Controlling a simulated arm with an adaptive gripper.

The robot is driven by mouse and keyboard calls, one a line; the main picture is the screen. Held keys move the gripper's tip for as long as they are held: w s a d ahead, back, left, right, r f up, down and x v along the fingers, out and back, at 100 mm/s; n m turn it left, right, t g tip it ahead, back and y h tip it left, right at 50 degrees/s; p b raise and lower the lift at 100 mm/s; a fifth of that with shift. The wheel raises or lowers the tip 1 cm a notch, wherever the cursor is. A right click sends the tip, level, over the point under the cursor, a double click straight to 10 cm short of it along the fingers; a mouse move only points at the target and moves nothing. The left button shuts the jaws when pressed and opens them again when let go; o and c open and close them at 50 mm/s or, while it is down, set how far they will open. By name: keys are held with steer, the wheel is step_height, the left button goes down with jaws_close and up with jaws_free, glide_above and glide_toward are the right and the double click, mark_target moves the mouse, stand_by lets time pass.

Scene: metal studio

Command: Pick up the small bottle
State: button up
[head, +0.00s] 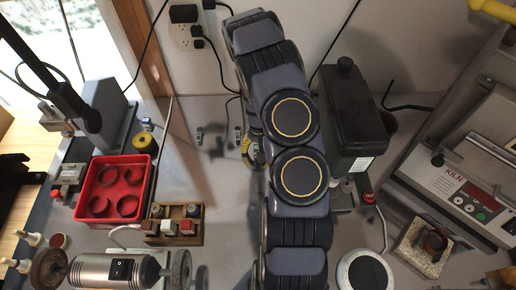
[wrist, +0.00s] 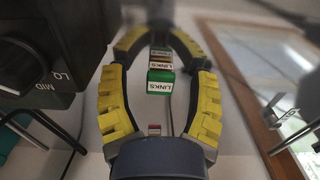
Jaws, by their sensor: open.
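My gripper (wrist: 158,42) is open in the wrist view, with yellow-padded fingers curving inward at their far ends. Nothing is held between them. A row of small containers marked LINKS shows in the gap beyond the fingers, the nearest one green (wrist: 160,80). A smaller red and white item (wrist: 154,129) shows close to the gripper's base. In the head view my arm covers most of the gripper; a yellow finger part (head: 251,151) shows at its left edge. A wooden rack (head: 163,239) holds several small capped containers. I cannot tell which item is the small bottle.
A red tray (head: 92,212) with dark rings lies left of the rack. A bench motor (head: 118,270) stands in front. A dark green machine (head: 347,110) and the kiln (head: 460,190) stand on the right. Some bench between tray and arm is clear.

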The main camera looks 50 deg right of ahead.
steer(key=c, duration=0.9)
